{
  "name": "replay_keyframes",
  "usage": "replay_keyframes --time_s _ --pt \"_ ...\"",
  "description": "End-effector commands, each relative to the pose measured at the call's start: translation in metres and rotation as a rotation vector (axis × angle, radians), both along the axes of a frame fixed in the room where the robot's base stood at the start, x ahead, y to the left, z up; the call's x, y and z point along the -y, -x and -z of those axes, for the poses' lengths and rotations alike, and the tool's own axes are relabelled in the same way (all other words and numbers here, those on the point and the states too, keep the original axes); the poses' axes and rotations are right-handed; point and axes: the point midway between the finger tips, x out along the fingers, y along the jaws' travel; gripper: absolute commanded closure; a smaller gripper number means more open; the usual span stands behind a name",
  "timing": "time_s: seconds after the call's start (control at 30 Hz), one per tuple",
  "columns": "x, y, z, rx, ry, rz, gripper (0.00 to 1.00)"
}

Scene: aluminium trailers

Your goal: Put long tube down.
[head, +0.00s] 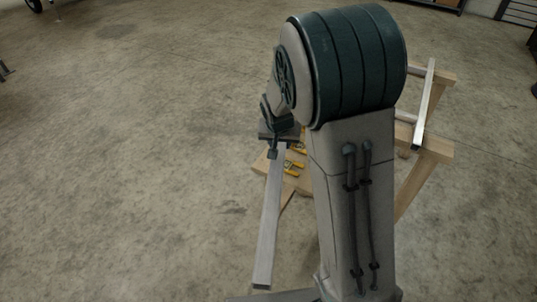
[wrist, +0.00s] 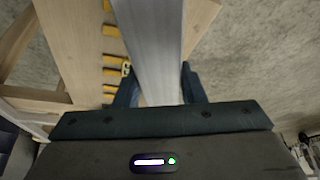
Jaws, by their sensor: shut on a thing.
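The long tube (head: 267,225) is a straight grey aluminium bar. In the head view it runs from my gripper (head: 272,150) toward the front, left of my arm. In the wrist view the tube (wrist: 149,45) passes between the two dark fingers of my gripper (wrist: 158,84), which is shut on it. The tube appears above a wooden surface (wrist: 75,40); I cannot tell whether it touches it. My arm hides part of the wooden structure in the head view.
Yellow clamps (head: 292,168) sit on the wood beside the tube, and they show in the wrist view (wrist: 112,58). Another metal tube (head: 425,105) lies across a wooden stand (head: 428,150) right of my arm.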

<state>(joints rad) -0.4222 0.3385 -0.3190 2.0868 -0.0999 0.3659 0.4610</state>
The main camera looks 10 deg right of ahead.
Motion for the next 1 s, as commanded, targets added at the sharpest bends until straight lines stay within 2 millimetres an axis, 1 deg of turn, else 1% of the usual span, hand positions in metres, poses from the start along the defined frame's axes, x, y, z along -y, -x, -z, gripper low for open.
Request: replay_keyframes --time_s 0.03,0.1,0.2,0.3,0.47,0.77,1.0 --pt "-0.009 -0.006 0.007 0.002 0.001 -0.004 1.0" --pt "-0.02 -0.012 0.014 0.002 0.001 -0.005 1.0" --pt "-0.032 -0.02 0.022 0.003 0.001 -0.003 1.0" --pt "-0.039 -0.024 0.026 0.003 0.0 0.0 1.0" --pt "-0.042 -0.026 0.031 0.003 -0.001 0.001 1.0" --pt "-0.042 -0.026 0.066 0.002 0.0 0.001 1.0" --pt "-0.042 -0.026 0.067 0.004 -0.001 0.0 1.0"
